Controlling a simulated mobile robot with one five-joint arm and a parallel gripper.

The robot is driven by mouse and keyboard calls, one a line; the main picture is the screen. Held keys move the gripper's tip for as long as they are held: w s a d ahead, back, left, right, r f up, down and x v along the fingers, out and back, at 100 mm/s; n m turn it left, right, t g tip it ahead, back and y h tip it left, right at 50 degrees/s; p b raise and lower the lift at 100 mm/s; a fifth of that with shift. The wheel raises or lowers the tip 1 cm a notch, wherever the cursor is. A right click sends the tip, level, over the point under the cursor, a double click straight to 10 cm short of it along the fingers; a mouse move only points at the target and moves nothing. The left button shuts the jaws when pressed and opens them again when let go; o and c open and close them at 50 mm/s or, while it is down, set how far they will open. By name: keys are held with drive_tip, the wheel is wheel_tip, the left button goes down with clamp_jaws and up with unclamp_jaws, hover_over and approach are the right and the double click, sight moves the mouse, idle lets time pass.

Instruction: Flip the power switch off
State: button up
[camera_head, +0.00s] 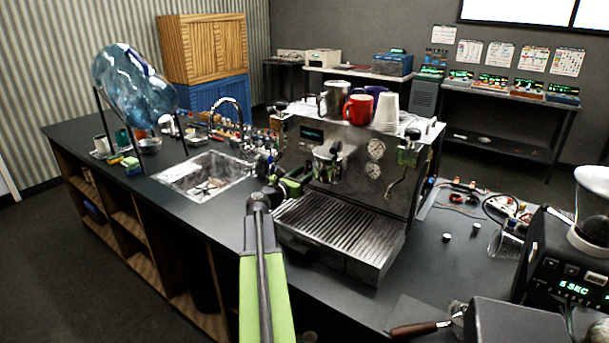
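The espresso machine (345,200) stands on the dark counter, with a steel front panel, two round gauges and a slatted drip tray (340,235). A small dark display (312,134) sits at its upper left front. I cannot make out a power switch on it. My green and black arm rises from the bottom middle. My gripper (294,184) appears at the arm's far end, close to the machine's lower left front. Its fingers are too small and dark to tell open from shut, and whether it touches the machine is unclear.
A red mug (358,110), a steel pitcher (335,98) and white cups (387,112) stand on the machine. A sink (205,176) lies left. A grinder (570,262) and a portafilter (425,327) are at right. Loose wires (490,203) lie behind.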

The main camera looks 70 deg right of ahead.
clamp_jaws()
drive_tip(key=shift+f+b, duration=0.4)
drive_tip(key=shift+b, duration=0.25)
drive_tip(key=shift+f+h+b, duration=0.15)
drive_tip(key=shift+h+b, duration=0.25)
drive_tip(key=shift+b, duration=0.65)
drive_tip(key=shift+r+h, duration=0.3)
drive_tip(key=shift+r, duration=0.05)
drive_tip(key=shift+o, duration=1.8)
unclamp_jaws()
